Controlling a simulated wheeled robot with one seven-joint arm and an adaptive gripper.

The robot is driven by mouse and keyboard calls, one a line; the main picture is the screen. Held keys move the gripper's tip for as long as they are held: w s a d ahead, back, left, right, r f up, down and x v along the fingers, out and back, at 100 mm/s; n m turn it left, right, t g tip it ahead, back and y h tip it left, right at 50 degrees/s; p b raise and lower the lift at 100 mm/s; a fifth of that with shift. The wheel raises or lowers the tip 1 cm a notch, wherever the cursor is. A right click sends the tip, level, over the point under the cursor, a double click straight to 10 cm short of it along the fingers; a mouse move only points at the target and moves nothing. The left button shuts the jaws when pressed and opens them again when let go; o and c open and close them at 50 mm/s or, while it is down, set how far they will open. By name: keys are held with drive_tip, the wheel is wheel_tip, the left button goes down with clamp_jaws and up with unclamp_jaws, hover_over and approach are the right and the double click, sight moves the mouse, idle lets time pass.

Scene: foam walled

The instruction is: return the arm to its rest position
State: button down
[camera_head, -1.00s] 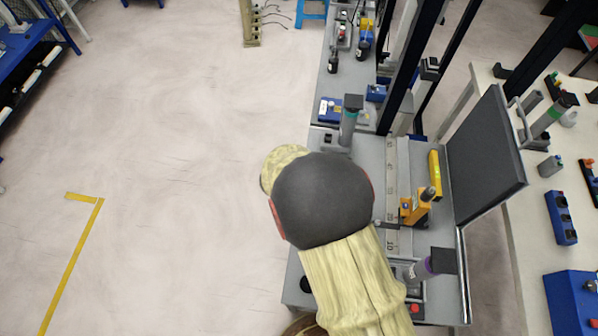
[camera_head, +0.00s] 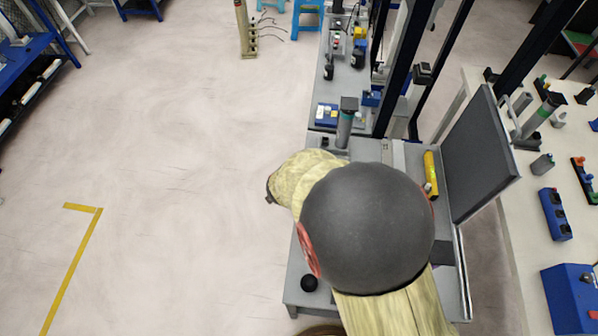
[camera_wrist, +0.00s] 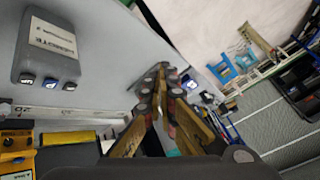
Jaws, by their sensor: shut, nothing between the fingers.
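My gripper (camera_wrist: 163,92) is in the middle of the wrist view, its two fingers together and empty. It hangs in front of a pale grey surface, and I cannot tell its distance from it. In the head view my arm is folded over the grey bench (camera_head: 296,278), with its dark round joint (camera_head: 367,228) large in the middle. A pale yellow arm section (camera_head: 308,178) reaches left from that joint past the bench edge. The gripper itself cannot be made out in the head view.
A yellow bar (camera_head: 431,174) and a tilted dark panel (camera_head: 482,155) stand right of my arm. A grey box with buttons (camera_wrist: 48,48) shows in the wrist view. Open floor (camera_head: 180,150) lies left.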

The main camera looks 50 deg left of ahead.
idle(0.8)
drive_tip(key=s+f+n+g, duration=0.2)
drive_tip(key=s+f+g, duration=0.1)
drive_tip(key=s, duration=0.4)
drive_tip(key=s+d+r+n+g, duration=0.3)
drive_tip(key=s+d, duration=0.2)
drive_tip(key=w+d+r+m+t+h+b, duration=0.1)
drive_tip(key=w+d+r, duration=0.3)
drive_tip(key=d+r, duration=0.5)
drive_tip(key=w+d+r+m+t+h+b, duration=0.1)
drive_tip(key=d+r, duration=0.8)
drive_tip(key=d, duration=2)
drive_tip(key=w+d+r+m+t+h+b, duration=0.2)
drive_tip(key=w+d+r, duration=0.4)
drive_tip(key=d, duration=1.3)
wheel_tip(320, 180, up, 3)
drive_tip(key=shift+w+m+t+h, duration=0.3)
drive_tip(key=shift+m+t+h, duration=0.35)
drive_tip(key=shift+m, duration=0.35)
